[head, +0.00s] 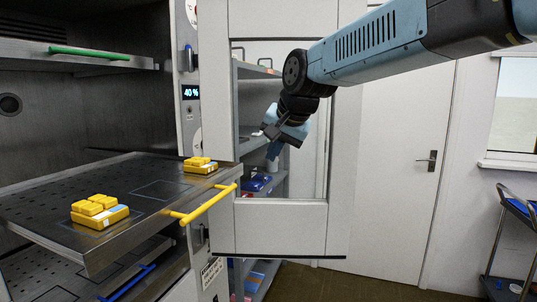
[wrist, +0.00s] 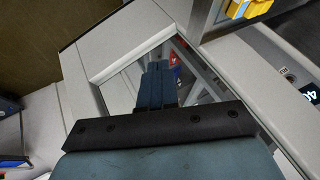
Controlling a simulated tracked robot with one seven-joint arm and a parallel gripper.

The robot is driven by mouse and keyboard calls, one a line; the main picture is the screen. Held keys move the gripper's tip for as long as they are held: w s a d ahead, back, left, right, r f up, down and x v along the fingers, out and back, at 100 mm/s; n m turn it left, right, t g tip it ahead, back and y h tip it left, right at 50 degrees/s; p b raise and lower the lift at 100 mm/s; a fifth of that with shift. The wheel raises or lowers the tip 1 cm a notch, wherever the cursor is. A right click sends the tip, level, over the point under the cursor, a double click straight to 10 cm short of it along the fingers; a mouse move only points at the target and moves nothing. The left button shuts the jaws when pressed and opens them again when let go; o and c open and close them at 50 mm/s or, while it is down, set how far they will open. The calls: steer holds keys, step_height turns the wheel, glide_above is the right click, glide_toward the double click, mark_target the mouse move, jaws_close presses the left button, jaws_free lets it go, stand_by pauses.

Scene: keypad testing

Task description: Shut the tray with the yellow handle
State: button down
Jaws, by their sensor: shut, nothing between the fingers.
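The tray (head: 150,225) is a perforated metal shelf, pulled well out of the chamber. Its yellow handle (head: 203,205) runs along the right front edge. Yellow keypad-like devices sit on the tray, a near one (head: 100,211) and a far one (head: 200,165). My gripper (head: 273,151) hangs to the right of the tray and above the handle's level, over the door's window, apart from the handle. In the wrist view its blue fingers (wrist: 155,85) are together and empty. A yellow device (wrist: 247,8) shows at the top right there; the handle is not visible.
A white door (head: 280,225) with a window stands open right of the tray. A green-handled tray (head: 85,53) is above, and a blue handle (head: 128,284) below. A display (head: 190,92) reads 40 %. A dark trolley (head: 510,240) stands far right.

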steer(key=w+a+f, duration=0.5)
steer(key=a+f, duration=0.1)
steer(key=shift+w+f, duration=0.2)
steer(key=shift+w, duration=0.15)
steer(key=shift+w, duration=0.1)
